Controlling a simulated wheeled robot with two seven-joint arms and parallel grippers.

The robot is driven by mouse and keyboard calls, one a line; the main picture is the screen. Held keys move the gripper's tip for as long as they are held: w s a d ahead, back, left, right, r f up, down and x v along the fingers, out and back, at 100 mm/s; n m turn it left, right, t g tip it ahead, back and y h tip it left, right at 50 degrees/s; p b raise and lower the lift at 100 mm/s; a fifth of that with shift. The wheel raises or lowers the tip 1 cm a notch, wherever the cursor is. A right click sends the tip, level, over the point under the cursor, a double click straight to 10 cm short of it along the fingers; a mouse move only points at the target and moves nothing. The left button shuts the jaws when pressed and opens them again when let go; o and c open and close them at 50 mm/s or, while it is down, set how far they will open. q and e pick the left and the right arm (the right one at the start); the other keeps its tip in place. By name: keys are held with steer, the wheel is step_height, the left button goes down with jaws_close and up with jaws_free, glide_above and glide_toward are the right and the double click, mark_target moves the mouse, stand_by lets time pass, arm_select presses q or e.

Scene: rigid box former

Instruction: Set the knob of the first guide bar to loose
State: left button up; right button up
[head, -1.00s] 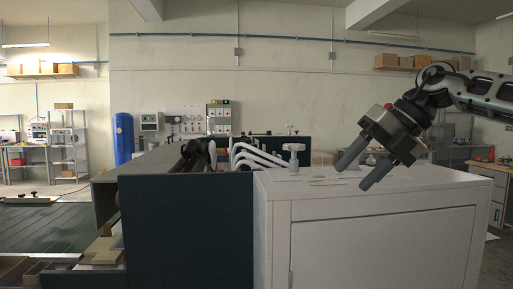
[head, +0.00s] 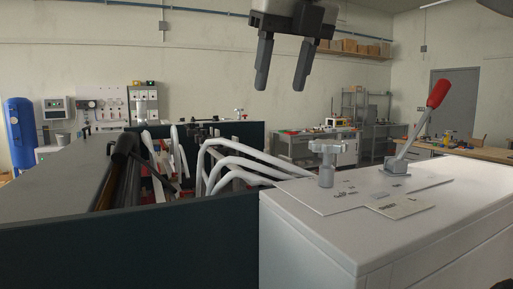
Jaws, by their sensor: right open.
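A pale grey lobed knob (head: 327,150) stands upright on a short post on top of the white cabinet (head: 300,228). A smaller knob with a red part (head: 239,113) shows farther back, above the dark panel; it is too small to read its setting. White curved bars (head: 235,160) run beside the cabinet. I cannot tell which is the first guide bar. My right gripper (head: 280,84) points downward at the top of the head view, open and empty, its fingers apart. It appears above the level of the pale knob and touches nothing. My left gripper is out of view.
A lever with a red handle (head: 437,94) rises from the cabinet top, right of the pale knob. Flat labelled plates lie around both. A dark panel (head: 130,245) and a grey cover (head: 60,185) stand at left. The air between gripper and cabinet is clear.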

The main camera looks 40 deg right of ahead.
mark_target(265, 158)
steer(key=x, duration=1.3)
steer(key=shift+f, duration=0.4)
steer(key=c, duration=1)
